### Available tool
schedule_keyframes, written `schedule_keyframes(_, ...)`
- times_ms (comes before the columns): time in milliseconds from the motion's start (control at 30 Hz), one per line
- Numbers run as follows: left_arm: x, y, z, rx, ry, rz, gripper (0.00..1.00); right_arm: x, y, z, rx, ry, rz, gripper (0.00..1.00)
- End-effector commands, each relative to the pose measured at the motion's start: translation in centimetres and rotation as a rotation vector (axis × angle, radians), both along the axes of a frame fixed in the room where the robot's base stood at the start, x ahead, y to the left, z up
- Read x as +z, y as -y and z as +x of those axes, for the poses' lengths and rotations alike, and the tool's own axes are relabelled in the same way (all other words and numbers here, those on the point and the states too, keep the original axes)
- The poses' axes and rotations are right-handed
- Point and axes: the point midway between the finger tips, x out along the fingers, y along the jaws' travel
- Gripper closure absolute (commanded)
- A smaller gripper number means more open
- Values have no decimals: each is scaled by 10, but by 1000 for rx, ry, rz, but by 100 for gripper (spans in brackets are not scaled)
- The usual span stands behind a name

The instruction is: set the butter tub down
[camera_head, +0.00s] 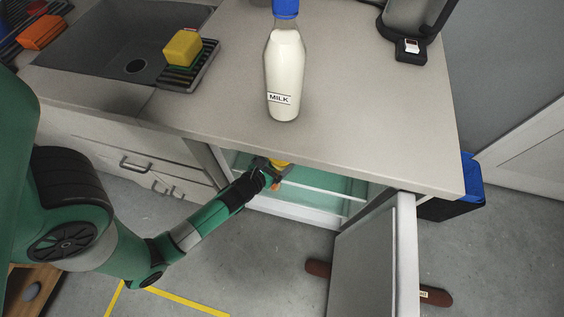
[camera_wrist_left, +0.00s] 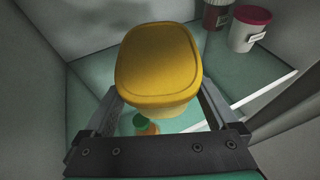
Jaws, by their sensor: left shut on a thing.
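The butter tub (camera_wrist_left: 158,62) has a yellow oval lid and fills the middle of the left wrist view. My left gripper (camera_wrist_left: 160,112) is shut on it, one finger on each side, inside the open fridge. Its underside and any contact with the shelf are hidden, so I cannot tell whether it rests on anything. In the head view the left gripper (camera_head: 272,172) reaches into the fridge opening under the counter, with a bit of the yellow tub (camera_head: 281,163) showing. My right gripper is not in view.
The greenish fridge shelf (camera_wrist_left: 262,62) holds a white cup with a red lid (camera_wrist_left: 249,27) and a dark red container (camera_wrist_left: 216,14). A green-and-orange item (camera_wrist_left: 144,124) is below the tub. The fridge door (camera_head: 375,255) stands open. A milk bottle (camera_head: 284,75) stands on the counter.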

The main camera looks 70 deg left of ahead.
Motion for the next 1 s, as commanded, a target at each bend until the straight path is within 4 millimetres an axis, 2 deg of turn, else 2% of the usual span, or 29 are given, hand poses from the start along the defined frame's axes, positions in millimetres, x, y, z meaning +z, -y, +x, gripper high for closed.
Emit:
schedule_keyframes(33,3,-10,5,7,7,3,82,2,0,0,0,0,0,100)
schedule_keyframes(100,-22,-8,5,-1,1,3,82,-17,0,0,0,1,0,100)
schedule_keyframes(133,-26,-7,5,-2,1,2,82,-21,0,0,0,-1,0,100)
schedule_keyframes(433,-39,-7,5,-2,0,3,82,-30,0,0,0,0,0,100)
schedule_keyframes(600,-72,-7,5,-3,0,1,82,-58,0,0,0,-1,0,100)
schedule_keyframes(900,-71,-10,7,-3,-1,1,82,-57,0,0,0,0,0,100)
schedule_keyframes(933,-72,-10,6,-2,-3,0,6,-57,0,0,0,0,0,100)
schedule_keyframes(967,-71,-10,6,-2,-2,0,0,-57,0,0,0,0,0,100)
schedule_keyframes(1000,-71,-10,6,-2,-2,0,0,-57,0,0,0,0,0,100)
